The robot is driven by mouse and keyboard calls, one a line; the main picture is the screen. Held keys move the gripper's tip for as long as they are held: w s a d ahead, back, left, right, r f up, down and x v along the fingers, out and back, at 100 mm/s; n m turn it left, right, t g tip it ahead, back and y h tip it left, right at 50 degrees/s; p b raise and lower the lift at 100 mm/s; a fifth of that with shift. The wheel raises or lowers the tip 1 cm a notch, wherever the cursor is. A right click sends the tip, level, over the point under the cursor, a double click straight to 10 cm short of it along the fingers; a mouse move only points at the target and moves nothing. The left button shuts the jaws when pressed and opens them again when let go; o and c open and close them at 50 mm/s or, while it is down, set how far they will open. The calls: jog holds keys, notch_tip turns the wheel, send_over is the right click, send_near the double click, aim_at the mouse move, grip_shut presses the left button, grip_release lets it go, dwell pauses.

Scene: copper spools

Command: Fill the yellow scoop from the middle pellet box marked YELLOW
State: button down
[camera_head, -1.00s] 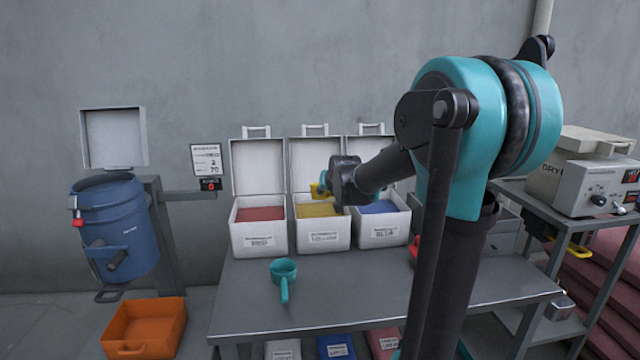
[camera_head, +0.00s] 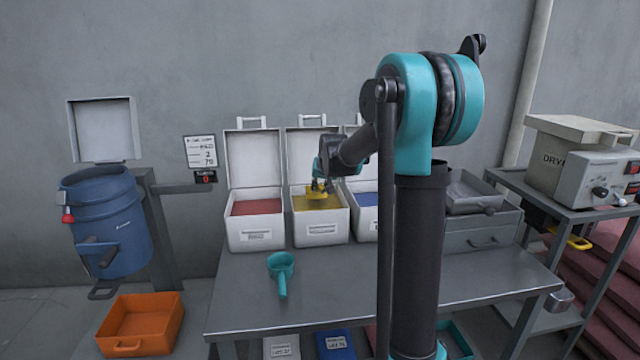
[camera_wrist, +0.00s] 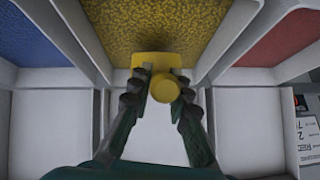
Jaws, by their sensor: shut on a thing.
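The yellow scoop (camera_head: 316,194) is held by my gripper (camera_head: 322,184) over the middle box (camera_head: 321,229), which holds yellow pellets (camera_head: 328,203). In the wrist view my gripper (camera_wrist: 161,92) is shut on the yellow scoop (camera_wrist: 157,60), with its round handle end (camera_wrist: 165,88) between the fingers and its body against the yellow pellets (camera_wrist: 155,20). I cannot tell whether the scoop touches the pellets or holds any. The middle box's lid stands open and its label is too small to read now.
A box of red pellets (camera_head: 256,207) stands left, a box of blue pellets (camera_head: 367,198) right, partly behind my arm. A teal scoop (camera_head: 281,264) lies on the table (camera_head: 330,278). A blue drum (camera_head: 105,220) and orange tray (camera_head: 142,322) are at left.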

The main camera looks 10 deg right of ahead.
aim_at(321, 185)
notch_tip(321, 185, down, 8)
jog(key=w, duration=0.1)
jog(key=shift+w+r, duration=0.2)
jog(key=shift+w, duration=0.2)
jog(key=shift+r, duration=0.1)
dwell(1.1)
jog(key=shift+s+r, duration=0.15)
jog(key=shift+r, duration=0.95)
jog(key=shift+s+r, duration=0.15)
jog(key=shift+r, duration=0.95)
jog(key=shift+s+r+t, duration=0.5)
jog(key=shift+r, duration=0.3)
jog(key=shift+s+r+t, duration=0.5)
jog(key=shift+r, duration=0.3)
jog(key=shift+s+r+t, duration=1.4)
jog(key=shift+s+r, duration=0.3)
jog(key=shift+r, duration=0.25)
jog(key=shift+r+t, duration=0.7)
jog(key=shift+r, duration=0.3)
